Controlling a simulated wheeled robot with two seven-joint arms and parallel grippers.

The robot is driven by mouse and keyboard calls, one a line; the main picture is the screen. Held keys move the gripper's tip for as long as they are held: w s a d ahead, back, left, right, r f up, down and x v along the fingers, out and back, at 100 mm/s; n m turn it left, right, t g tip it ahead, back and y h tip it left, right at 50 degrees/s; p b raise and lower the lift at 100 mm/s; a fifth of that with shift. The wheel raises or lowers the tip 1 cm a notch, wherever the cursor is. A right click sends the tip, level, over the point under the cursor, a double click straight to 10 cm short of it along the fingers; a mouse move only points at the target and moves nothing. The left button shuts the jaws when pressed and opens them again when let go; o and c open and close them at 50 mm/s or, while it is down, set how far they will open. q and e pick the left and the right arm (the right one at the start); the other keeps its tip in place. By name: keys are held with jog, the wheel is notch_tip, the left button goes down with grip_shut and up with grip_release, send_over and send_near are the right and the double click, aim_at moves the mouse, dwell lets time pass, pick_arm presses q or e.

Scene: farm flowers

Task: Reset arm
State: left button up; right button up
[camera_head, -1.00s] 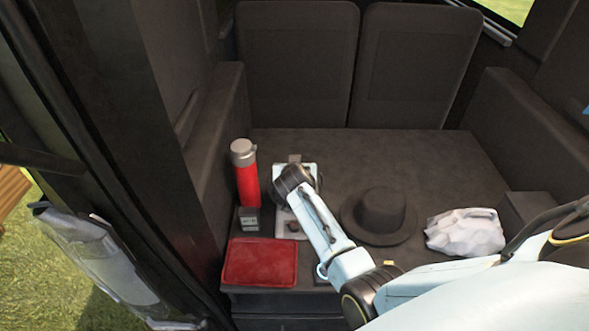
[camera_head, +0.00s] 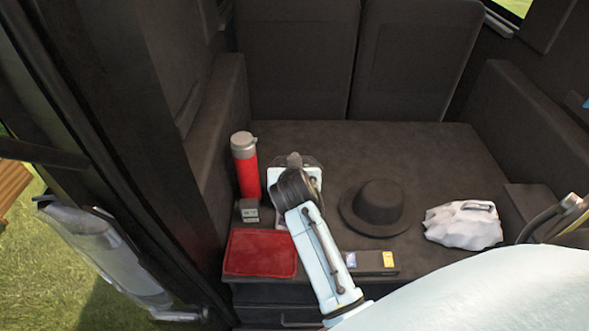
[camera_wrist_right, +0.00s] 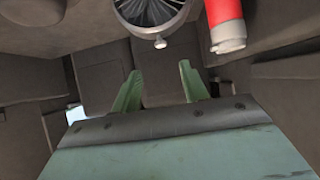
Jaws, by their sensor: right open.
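My right gripper (camera_wrist_right: 157,82) is open in the right wrist view, its two green fingers apart with nothing between them. A round grey fan-like object (camera_wrist_right: 150,12) shows beyond the fingers at the top, apart from them. In the head view my right arm reaches over the dark seat surface, and its wrist hides most of the gripper. A red flask with a grey cap (camera_head: 246,168) stands upright just left of the wrist; it also shows at the upper right of the wrist view (camera_wrist_right: 225,22). My left gripper is not in view.
A red flat case (camera_head: 260,252) and a small grey box (camera_head: 249,211) lie left of my arm. A black hat (camera_head: 376,208), a white crumpled bag (camera_head: 463,225) and a dark box with a yellow label (camera_head: 372,262) lie right. The rear seat surface (camera_head: 400,145) is clear.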

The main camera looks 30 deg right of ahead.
jog(key=shift+s, duration=0.15)
dwell(0.4)
jog(key=s+a+f+n+g+y, duration=0.2)
jog(key=s+a+n+g+y, duration=0.15)
jog(key=s, duration=1.05)
jog(key=s+a+f+n+g+y, duration=0.1)
jog(key=s+a+n+g+y, duration=0.3)
jog(key=s, duration=1)
notch_tip(320, 180, down, 30)
jog(key=d+h+b, duration=0.1)
jog(key=b, duration=0.5)
jog(key=s+d+f+b, duration=0.1)
jog(key=s+f+b, duration=0.1)
jog(key=s+f, duration=0.6)
jog(key=s+d+f+n+b, duration=0.1)
jog(key=s+d+f+b, duration=0.1)
jog(key=s+f, duration=0.7)
jog(key=shift+s+f+g+b, duration=0.15)
jog(key=shift+f+g+b, duration=0.3)
jog(key=shift+f, duration=1.6)
jog(key=shift+h, duration=0.25)
